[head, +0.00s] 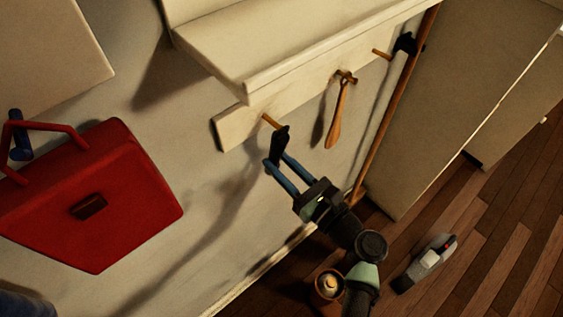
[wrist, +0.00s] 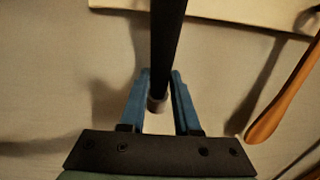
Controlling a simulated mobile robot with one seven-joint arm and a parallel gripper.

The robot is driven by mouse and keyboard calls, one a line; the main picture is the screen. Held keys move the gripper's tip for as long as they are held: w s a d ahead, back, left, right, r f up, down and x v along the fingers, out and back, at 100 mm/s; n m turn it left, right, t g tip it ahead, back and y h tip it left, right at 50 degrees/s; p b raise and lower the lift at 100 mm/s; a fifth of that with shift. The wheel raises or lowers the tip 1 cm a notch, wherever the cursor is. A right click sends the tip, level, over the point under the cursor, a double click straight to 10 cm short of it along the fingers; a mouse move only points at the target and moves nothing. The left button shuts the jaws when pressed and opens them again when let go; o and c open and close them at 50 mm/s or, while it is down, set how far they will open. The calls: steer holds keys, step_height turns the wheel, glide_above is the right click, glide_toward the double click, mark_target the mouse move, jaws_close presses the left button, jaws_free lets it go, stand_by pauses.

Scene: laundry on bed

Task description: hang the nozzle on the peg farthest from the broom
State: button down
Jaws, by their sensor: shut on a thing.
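My gripper (head: 277,166), with blue fingers, is shut on the black nozzle (head: 280,145). The nozzle is held roughly upright just below the leftmost wooden peg (head: 269,121) of the rail. Its upper end is close to that peg's tip; I cannot tell whether they touch. In the wrist view the dark nozzle (wrist: 167,45) runs up from between my fingers (wrist: 158,98), and its upper end is out of view. The broom's long wooden stick (head: 385,125) leans at the right end of the rail, by the right peg (head: 381,54).
A wooden-handled tool (head: 337,115) hangs on the middle peg. A shelf (head: 300,45) juts out above the rail (head: 240,126). A red case (head: 95,195) hangs at left. A grey device (head: 428,262) and a brown pot (head: 324,296) are on the floor. A tall cabinet (head: 470,90) stands at right.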

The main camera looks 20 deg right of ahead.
stand_by(0.4)
steer(key=c, duration=0.5)
jaws_free()
steer(key=shift+c, duration=0.2)
steer(key=v, duration=1.3)
